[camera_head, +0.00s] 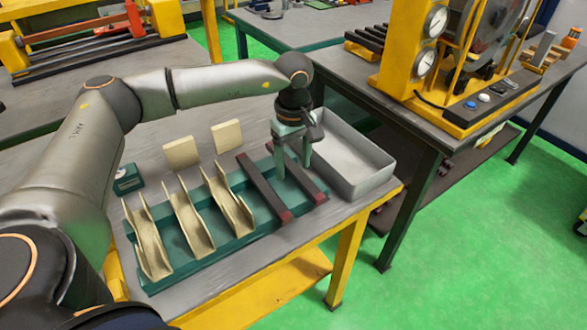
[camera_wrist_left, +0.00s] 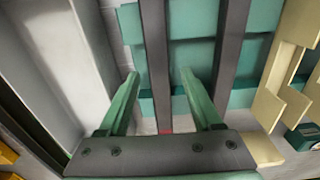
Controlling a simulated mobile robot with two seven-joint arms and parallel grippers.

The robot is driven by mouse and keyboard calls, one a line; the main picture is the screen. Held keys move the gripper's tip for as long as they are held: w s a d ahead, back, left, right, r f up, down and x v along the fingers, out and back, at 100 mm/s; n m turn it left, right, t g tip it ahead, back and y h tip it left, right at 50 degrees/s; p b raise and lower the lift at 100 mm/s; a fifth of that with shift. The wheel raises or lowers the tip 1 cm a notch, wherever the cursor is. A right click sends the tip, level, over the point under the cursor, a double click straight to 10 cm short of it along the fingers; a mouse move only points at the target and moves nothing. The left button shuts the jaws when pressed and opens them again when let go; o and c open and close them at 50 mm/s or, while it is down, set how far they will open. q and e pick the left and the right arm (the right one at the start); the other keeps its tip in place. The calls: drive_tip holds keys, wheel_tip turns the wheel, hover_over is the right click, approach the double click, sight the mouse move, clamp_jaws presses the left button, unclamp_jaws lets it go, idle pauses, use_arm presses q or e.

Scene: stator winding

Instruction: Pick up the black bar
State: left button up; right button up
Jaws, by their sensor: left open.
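Two long black bars with red ends lie side by side on a green fixture (camera_head: 219,247). One is the left bar (camera_head: 261,186); the other is the right bar (camera_head: 312,184), partly hidden by my gripper. My left gripper (camera_head: 293,168) points down over the right bar, open and empty. In the left wrist view the open fingers of my left gripper (camera_wrist_left: 160,76) lie on either side of one black bar (camera_wrist_left: 157,55). The second black bar (camera_wrist_left: 232,50) runs parallel, to the right of the fingers. I cannot tell how far the fingertips are above the fixture.
A grey open bin (camera_head: 372,183) stands close to the right of the gripper. Several cream channel pieces (camera_head: 188,222) stand on the fixture's left part. Two cream plates (camera_head: 181,152) and a small green device (camera_head: 127,180) are behind. The table's front edge (camera_head: 235,285) is near.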

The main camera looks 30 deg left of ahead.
use_arm(q)
clamp_jaws()
idle(0.3)
drive_tip(key=shift+r, duration=0.1)
idle(0.9)
